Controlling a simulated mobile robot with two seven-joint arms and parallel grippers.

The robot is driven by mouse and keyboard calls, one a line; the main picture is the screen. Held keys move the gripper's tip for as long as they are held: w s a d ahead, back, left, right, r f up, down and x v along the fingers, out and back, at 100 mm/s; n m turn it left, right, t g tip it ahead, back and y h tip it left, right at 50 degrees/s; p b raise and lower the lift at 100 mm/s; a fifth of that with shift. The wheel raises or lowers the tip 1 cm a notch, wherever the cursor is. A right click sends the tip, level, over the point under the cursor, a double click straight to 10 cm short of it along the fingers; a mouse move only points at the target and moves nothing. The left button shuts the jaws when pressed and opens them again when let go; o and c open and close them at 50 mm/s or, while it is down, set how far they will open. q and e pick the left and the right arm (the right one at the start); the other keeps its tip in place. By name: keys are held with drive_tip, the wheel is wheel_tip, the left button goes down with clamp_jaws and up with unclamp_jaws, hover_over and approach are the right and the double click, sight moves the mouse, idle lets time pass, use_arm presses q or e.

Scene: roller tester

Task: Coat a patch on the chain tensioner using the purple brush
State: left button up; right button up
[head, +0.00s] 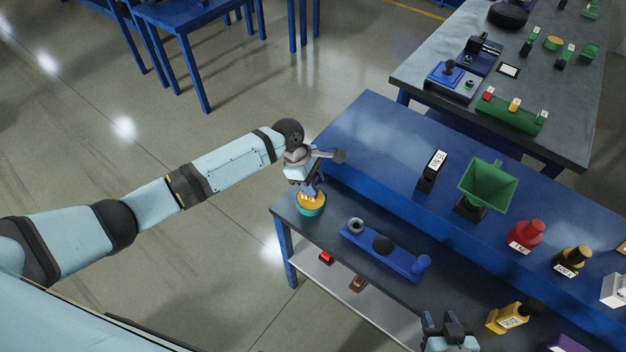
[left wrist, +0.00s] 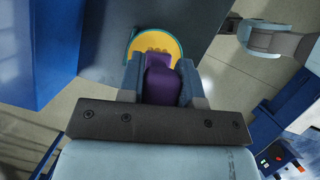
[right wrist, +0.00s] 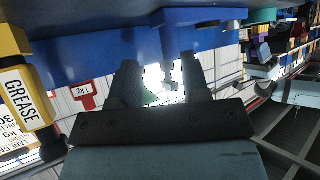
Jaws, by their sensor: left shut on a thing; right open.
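My left gripper (head: 309,186) is shut on the purple brush (left wrist: 162,82), which shows between its fingers in the left wrist view. The brush points down at a round teal dish (head: 312,210) with a yellow-orange filling (left wrist: 140,43). The bristle end is over or in the filling; I cannot tell whether it touches. A long blue fixture (head: 408,265) with a grey ring, a dark round part and a blue post lies right of the dish; it appears to be the chain tensioner. My right gripper (right wrist: 163,80) is open and empty, near the bench front in the head view (head: 447,322).
A yellow grease bottle (head: 507,317) stands right of my right gripper. A red item (head: 326,258) lies on the lower shelf.

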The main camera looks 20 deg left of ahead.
sight(316, 178)
use_arm(q)
wheel_tip(316, 178, up, 4)
drive_tip(key=p, duration=0.4)
drive_tip(key=shift+r+p, duration=0.5)
drive_tip(key=shift+r, duration=0.45)
use_arm(e)
drive_tip(key=shift+m, duration=0.4)
drive_tip(key=r, duration=0.4)
drive_tip(key=shift+s+d+r, duration=0.2)
drive_tip(key=shift+d+r, duration=0.05)
drive_tip(key=shift+w, duration=0.1)
drive_tip(key=shift+r, duration=0.2)
